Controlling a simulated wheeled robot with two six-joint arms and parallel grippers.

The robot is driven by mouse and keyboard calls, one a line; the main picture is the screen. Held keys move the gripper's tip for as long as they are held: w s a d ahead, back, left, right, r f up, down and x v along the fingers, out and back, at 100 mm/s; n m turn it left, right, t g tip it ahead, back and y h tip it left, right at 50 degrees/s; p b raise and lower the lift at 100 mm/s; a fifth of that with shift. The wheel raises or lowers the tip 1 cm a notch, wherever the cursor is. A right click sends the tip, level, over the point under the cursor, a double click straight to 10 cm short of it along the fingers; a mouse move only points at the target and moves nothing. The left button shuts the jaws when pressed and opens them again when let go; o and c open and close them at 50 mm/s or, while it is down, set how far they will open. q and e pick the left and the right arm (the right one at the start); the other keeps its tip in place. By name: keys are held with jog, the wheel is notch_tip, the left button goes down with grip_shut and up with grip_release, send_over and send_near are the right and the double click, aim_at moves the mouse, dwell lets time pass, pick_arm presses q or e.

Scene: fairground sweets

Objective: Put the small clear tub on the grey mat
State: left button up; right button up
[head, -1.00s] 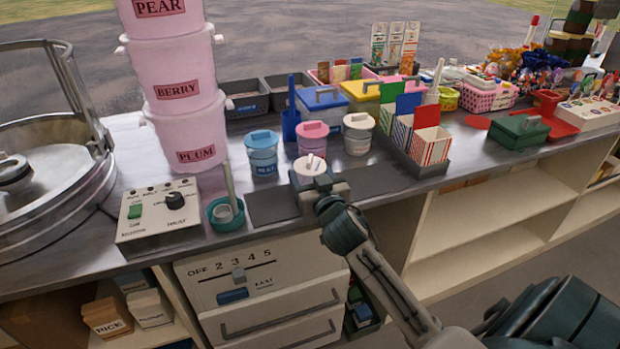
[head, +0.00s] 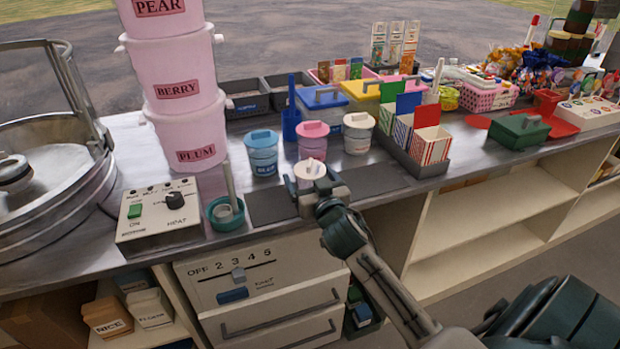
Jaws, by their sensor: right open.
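A small tub (head: 309,169) with a round cream lid is at the dark grey mat (head: 272,207); its body is mostly hidden by my right gripper, so I cannot see how clear it is. The mat is a long strip near the counter's front edge and shows on both sides of the tub. The tub looks upright and seems to stand on the mat, though its base is hidden. My right gripper (head: 313,186) is open, with its fingers spread at the tub's left and right sides. My left gripper is not in view.
Blue (head: 263,153), pink (head: 313,141) and cream (head: 358,133) lidded tubs stand close behind. A teal cup (head: 225,214) and control box (head: 158,215) are left of the mat. A grey tray with striped boxes (head: 431,146) is right. The mat's right part (head: 380,180) is bare.

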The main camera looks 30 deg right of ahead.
jog(key=b+v, duration=0.2)
jog(key=v, duration=1)
jog(key=s+f+n+g+y, duration=0.1)
jog(key=s+f+g, duration=0.25)
jog(key=f, duration=0.95)
jog(key=s+f+g, duration=0.3)
jog(key=f+g, duration=0.2)
jog(key=f, duration=0.8)
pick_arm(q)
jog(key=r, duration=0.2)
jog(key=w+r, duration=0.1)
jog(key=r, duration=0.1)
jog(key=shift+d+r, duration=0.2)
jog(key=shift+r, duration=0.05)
pick_arm(e)
jog(key=s+a+f+n+g+y, duration=0.1)
jog(key=s+a+f+g, duration=0.1)
jog(key=s+f, duration=0.4)
jog(key=s+a+f+n+g+y, duration=0.1)
jog(key=s+a+f+g, duration=0.2)
jog(key=s+f, duration=0.3)
notch_tip(320, 180, down, 3)
jog(key=shift+s+f+n+g+y, duration=0.1)
jog(key=shift+s+n+g+y, duration=0.25)
jog(key=shift+g, duration=0.4)
pick_arm(q)
jog(key=shift+p, duration=0.3)
